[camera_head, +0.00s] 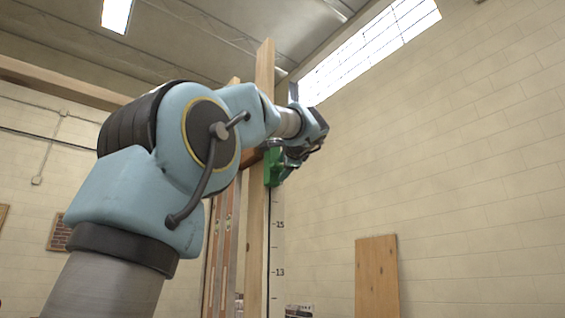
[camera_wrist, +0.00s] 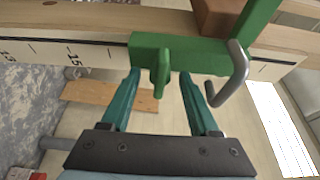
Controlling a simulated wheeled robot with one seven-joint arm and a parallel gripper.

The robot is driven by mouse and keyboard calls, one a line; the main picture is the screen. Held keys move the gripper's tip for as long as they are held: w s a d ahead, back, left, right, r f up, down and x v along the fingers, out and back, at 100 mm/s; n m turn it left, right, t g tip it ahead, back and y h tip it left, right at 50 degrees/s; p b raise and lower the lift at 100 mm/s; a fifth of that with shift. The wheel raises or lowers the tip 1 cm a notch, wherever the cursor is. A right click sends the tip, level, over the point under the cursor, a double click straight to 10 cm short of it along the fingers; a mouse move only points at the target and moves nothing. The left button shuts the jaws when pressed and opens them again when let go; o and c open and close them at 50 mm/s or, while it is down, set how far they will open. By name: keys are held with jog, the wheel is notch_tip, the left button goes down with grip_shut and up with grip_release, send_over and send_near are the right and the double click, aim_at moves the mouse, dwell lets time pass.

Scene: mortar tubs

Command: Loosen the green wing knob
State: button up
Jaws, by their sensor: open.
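A green clamp (camera_wrist: 205,57) sits across a white scale strip (camera_wrist: 95,54) in the wrist view. The green wing knob (camera_wrist: 160,82) stands out from the left part of the clamp. A grey metal hook (camera_wrist: 238,75) is at the clamp's right end. My gripper (camera_wrist: 160,77) is open, with one teal finger to each side of the wing knob and a visible gap on both sides. In the head view the green clamp (camera_head: 272,168) is on the upright post, partly hidden by my gripper (camera_head: 288,158).
The scale strip runs along a wooden post (camera_head: 264,70). A brown block (camera_wrist: 217,17) sits beside the clamp. A wooden board (camera_head: 377,278) leans on the block wall at right. Levels (camera_head: 222,250) stand left of the post.

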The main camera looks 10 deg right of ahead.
jog(key=shift+w, duration=0.25)
grip_shut()
dwell(0.4)
